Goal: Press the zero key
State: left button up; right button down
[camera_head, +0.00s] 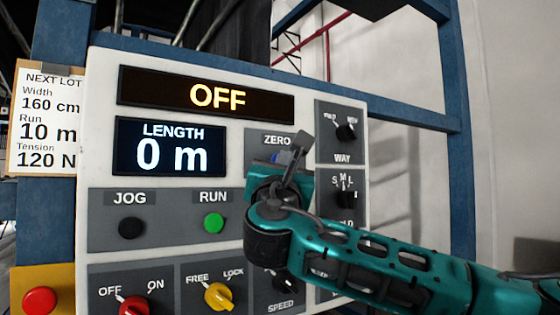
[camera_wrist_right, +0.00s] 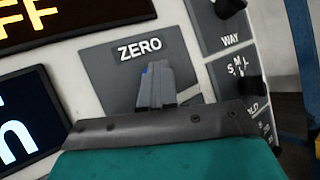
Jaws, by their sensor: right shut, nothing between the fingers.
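The zero key is a blue button (camera_head: 281,157) on a grey plate under the label ZERO, right of the LENGTH display. My right gripper (camera_head: 302,143) is shut and empty, with its fingers in front of that plate, and the teal arm comes in from the lower right. In the right wrist view the fingertips (camera_wrist_right: 156,68) lie over the key, and only a small blue sliver of the zero key (camera_wrist_right: 145,70) shows at their left. I cannot tell whether the fingertips touch it. The LENGTH display (camera_head: 170,170) reads 0 m. My left gripper is not in view.
The upper display (camera_head: 207,95) reads OFF. Black JOG (camera_head: 132,228) and green RUN (camera_head: 214,223) buttons sit lower left, above a red OFF/ON knob (camera_head: 133,305) and a yellow FREE/LOCK knob (camera_head: 219,295). The WAY knob (camera_head: 346,132) is close on the right. A red button (camera_head: 40,300) is at far left.

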dwell(0.3)
jog(key=shift+s+d+b, duration=0.5)
jog(key=shift+s+b, duration=0.1)
jog(key=shift+s, duration=0.05)
jog(key=s+d+b, duration=0.1)
jog(key=s, duration=0.1)
jog(key=s+d+b, duration=0.1)
jog(key=s+d, duration=0.1)
jog(key=shift+b, duration=0.3)
jog(key=shift+f, duration=0.1)
dwell(0.7)
